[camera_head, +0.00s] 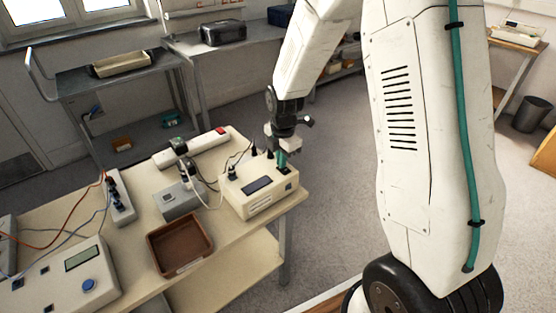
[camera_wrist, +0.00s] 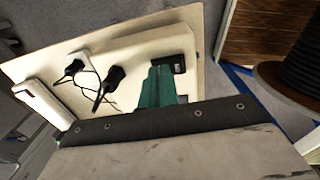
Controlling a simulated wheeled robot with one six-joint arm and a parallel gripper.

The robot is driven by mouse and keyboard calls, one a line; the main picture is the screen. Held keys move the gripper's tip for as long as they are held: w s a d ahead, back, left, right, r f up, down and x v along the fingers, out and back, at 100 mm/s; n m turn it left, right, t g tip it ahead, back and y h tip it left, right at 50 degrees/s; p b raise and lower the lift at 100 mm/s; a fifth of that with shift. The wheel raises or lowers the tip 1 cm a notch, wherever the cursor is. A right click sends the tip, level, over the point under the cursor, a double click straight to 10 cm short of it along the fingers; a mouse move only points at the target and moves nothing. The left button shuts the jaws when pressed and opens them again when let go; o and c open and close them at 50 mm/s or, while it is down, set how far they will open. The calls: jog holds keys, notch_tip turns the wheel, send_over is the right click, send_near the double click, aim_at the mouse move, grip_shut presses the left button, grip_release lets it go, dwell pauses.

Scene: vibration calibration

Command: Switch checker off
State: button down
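A cream box with a dark display (camera_head: 257,185), which looks like the checker, sits at the right end of the bench. A small black switch (camera_head: 285,170) is on its top near the right corner. The switch also shows in the wrist view (camera_wrist: 180,63). My gripper (camera_head: 282,160) points down at the box top, close beside the switch. In the wrist view its teal fingers (camera_wrist: 158,85) lie side by side with nothing seen between them. I cannot tell whether the fingertips touch the switch or which way it is set.
Black plugs with cables (camera_wrist: 108,85) stand on the box's left side. A grey device (camera_head: 178,200), a brown tray (camera_head: 180,246) and a white power strip (camera_head: 195,150) are nearby. A larger panel with a blue button (camera_head: 89,284) is at lower left. Floor right of the bench is clear.

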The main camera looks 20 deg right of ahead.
aim_at(286, 170)
jog(key=shift+s+f, duration=0.4)
jog(key=shift+s+d, duration=0.15)
jog(key=shift+s, duration=0.55)
jog(key=shift+r, duration=0.1)
notch_tip(286, 170, up, 14)
jog(key=shift+r, duration=0.25)
jog(key=shift+d, duration=0.1)
jog(key=shift+r+t, duration=0.1)
jog(key=shift+t, duration=0.3)
